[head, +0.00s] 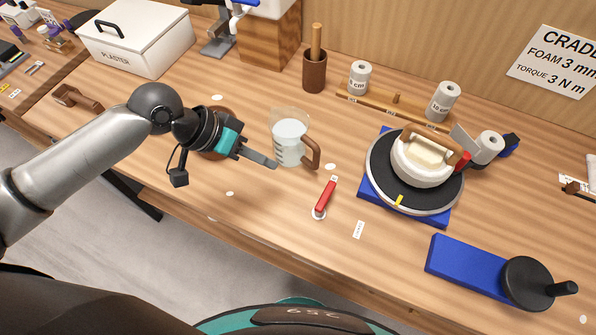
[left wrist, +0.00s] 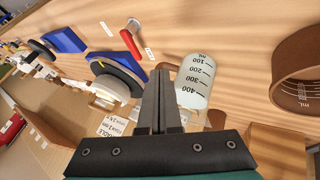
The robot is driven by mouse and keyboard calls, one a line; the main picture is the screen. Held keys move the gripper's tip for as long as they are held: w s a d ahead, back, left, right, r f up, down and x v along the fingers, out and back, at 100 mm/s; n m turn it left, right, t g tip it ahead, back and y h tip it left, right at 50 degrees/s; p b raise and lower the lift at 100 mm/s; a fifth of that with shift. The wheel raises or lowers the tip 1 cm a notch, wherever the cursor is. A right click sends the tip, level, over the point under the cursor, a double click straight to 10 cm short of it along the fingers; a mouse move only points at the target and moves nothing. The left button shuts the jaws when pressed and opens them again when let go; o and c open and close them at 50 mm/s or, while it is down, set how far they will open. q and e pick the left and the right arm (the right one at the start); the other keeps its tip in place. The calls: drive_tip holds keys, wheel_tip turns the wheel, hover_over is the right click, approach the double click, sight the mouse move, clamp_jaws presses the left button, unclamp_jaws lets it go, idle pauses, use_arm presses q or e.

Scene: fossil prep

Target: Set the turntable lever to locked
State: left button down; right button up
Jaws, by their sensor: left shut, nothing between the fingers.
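The red lever (head: 326,196) lies on the bench in front of the turntable, its round white pivot at its near end. Its free end points away toward the back, at a small label. A second small white label (head: 359,229) lies to its right; I cannot read either surely. The turntable (head: 383,190) has a dark disc on a blue base and carries a white ring-shaped piece. My left gripper (head: 276,165) is shut and empty, above the bench left of the lever, apart from it. In the left wrist view the lever (left wrist: 131,44) shows beyond the fingertips (left wrist: 160,72).
A measuring jug (head: 288,144) with a brown handle stands close beside my left fingertips. A blue block with a black crank (head: 465,268) lies front right. A white plaster box (head: 135,45) stands back left. The bench in front of the lever is clear.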

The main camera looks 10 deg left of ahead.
sight(325, 199)
use_arm(q)
drive_tip(key=b+x, duration=0.1)
drive_tip(key=x, duration=0.8)
drive_tip(key=shift+d+f, duration=0.2)
drive_tip(key=shift+s+d+f+p, duration=0.1)
drive_tip(key=shift+s+d+p, duration=0.25)
drive_tip(key=shift+d, duration=0.6)
drive_tip(key=shift+s+d+p, duration=0.2)
drive_tip(key=shift+s+d, duration=0.15)
drive_tip(key=shift+d, duration=0.6)
use_arm(e)
drive_tip(key=shift+s+r, duration=0.1)
